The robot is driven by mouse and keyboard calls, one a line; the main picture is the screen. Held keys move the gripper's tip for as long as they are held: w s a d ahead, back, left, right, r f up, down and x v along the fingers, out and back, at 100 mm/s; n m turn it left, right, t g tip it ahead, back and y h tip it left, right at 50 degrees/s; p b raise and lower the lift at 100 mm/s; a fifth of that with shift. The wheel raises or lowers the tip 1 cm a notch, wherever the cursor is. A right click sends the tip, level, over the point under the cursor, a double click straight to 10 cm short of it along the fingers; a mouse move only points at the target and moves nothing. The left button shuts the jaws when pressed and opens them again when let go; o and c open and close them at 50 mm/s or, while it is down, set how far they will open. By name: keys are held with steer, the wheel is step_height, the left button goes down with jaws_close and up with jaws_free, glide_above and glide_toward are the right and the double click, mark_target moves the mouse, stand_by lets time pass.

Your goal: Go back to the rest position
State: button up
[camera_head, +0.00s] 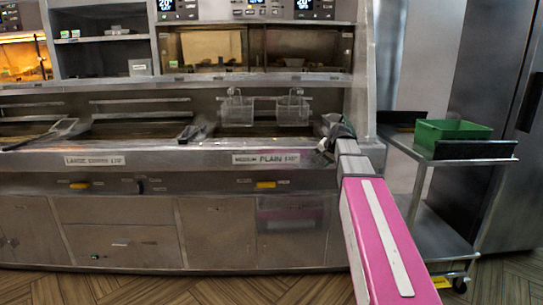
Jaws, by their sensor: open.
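My gripper (322,156) is small in the head view, at the far end of my pink arm. It is by the right end of the fryer counter, near its front edge. It is open, and I see nothing held in it. My arm hides part of the counter and its right end. Two wire fry baskets (237,109) hang at the back of the fryer, to the left of my gripper and apart from it.
The steel fryer range (130,155) fills the left and middle. A steel cart (440,235) with a green bin (452,132) on top stands right of my arm. A tall dark cabinet (495,80) is at far right. Wooden floor (190,290) is clear in front.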

steer(key=s+a+f+n+g+h, duration=0.1)
steer(key=s+f+n+g, duration=0.2)
steer(key=s+f, duration=1.1)
steer(key=s+a+f+n+g+h, duration=0.2)
steer(key=s+f+n+g, duration=0.1)
steer(key=s+f, duration=1.2)
step_height(320, 180, down, 3)
steer(key=shift+s+f+n+g, duration=0.2)
steer(key=shift+n+g, duration=0.1)
steer(key=shift+g, duration=0.2)
